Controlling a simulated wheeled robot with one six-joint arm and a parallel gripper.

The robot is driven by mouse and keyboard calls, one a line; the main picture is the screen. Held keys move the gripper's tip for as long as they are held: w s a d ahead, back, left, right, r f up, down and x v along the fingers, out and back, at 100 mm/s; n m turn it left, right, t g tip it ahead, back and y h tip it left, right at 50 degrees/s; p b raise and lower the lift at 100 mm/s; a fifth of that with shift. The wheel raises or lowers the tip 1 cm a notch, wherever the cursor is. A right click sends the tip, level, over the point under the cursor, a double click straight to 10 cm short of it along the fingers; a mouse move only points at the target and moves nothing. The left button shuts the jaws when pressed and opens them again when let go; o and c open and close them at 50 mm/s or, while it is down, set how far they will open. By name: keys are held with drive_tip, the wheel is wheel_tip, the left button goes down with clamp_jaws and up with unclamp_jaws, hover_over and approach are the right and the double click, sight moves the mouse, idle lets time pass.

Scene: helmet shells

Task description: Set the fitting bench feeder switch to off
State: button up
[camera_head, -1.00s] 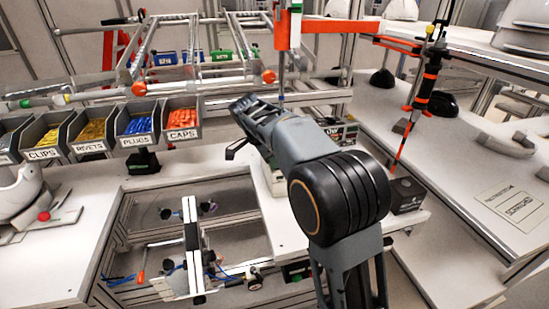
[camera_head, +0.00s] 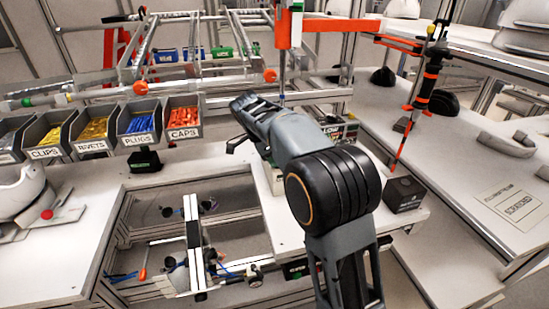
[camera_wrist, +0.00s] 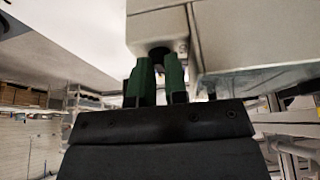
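In the wrist view, the two green fingers of my gripper (camera_wrist: 157,75) point up at a beige box (camera_wrist: 160,30). A dark round fitting (camera_wrist: 162,47) on the box's underside lies at the fingertips. It may be the feeder switch, but no marking or position of it can be read. The fingers stand close together with a narrow gap; whether they touch or grip the fitting cannot be told. In the head view, my arm covers most of this area, and only part of a pale box (camera_head: 271,180) shows beneath it.
Labelled bins of clips, rivets, plugs and caps (camera_head: 183,118) stand at the left back. A black box (camera_head: 405,194) sits right of my arm. An orange-and-black hanging tool (camera_head: 424,90) and an orange upright (camera_head: 283,28) rise nearby. An open well with rails (camera_head: 193,225) lies left.

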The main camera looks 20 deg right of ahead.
drive_tip(key=o, duration=0.4)
drive_tip(key=p+v, duration=0.2)
drive_tip(key=v, duration=1.1)
drive_tip(key=shift+a+r, duration=0.2)
drive_tip(key=shift+r, duration=0.1)
